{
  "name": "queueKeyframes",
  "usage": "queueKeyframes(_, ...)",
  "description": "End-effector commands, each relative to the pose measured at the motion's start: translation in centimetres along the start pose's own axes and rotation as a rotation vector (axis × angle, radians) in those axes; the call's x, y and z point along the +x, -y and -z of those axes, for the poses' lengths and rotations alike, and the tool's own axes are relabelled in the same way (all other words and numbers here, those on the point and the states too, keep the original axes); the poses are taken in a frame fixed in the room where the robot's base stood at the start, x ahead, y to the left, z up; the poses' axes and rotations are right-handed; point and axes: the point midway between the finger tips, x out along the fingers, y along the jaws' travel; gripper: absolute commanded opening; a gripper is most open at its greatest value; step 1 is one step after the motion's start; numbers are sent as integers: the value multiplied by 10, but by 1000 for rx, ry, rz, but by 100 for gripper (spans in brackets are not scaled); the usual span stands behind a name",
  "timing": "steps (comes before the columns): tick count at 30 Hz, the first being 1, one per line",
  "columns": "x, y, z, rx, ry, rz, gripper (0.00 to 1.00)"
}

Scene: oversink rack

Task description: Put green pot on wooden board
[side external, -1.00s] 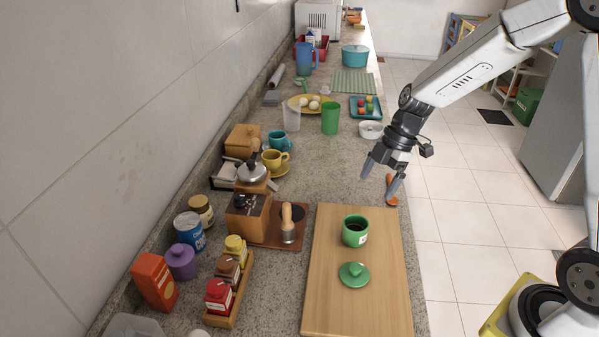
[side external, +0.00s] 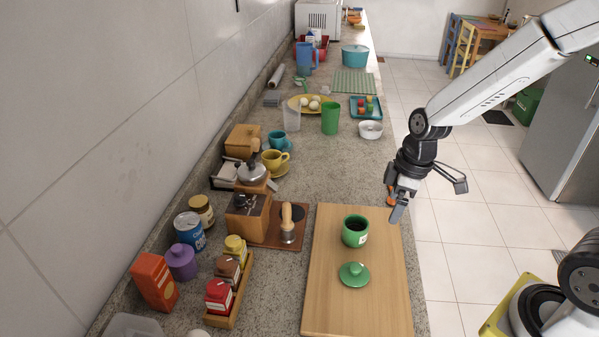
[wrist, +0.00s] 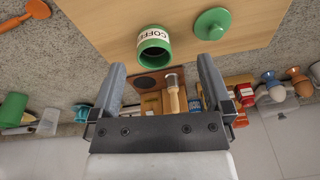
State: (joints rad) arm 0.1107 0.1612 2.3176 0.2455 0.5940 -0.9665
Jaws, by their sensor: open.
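The green pot (side external: 355,231) stands upright and uncovered on the wooden board (side external: 330,295). Its green lid (side external: 354,274) lies on the board in front of it. In the wrist view the pot (wrist: 154,47) shows a white COFFEE label and an open dark mouth, with the lid (wrist: 212,24) to its right, both on the board (wrist: 110,22). My gripper (side external: 397,213) is above the right edge of the counter, right of the pot and apart from it. In the wrist view my gripper (wrist: 160,85) has its fingers spread with nothing held between them.
Left of the board are a coffee grinder (side external: 247,218), a tamper (side external: 289,225) and a rack of spice jars (side external: 230,285). An orange utensil (side external: 391,192) lies near my gripper. A green cup (side external: 330,118) and white bowl (side external: 371,130) stand farther back. The middle counter is fairly clear.

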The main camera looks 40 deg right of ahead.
Motion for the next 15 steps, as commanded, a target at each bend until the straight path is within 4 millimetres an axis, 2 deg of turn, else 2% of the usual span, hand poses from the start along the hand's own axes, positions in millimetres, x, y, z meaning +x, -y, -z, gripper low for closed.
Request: queueKeyframes(15,3,31,-25,513,-54,-145,100)
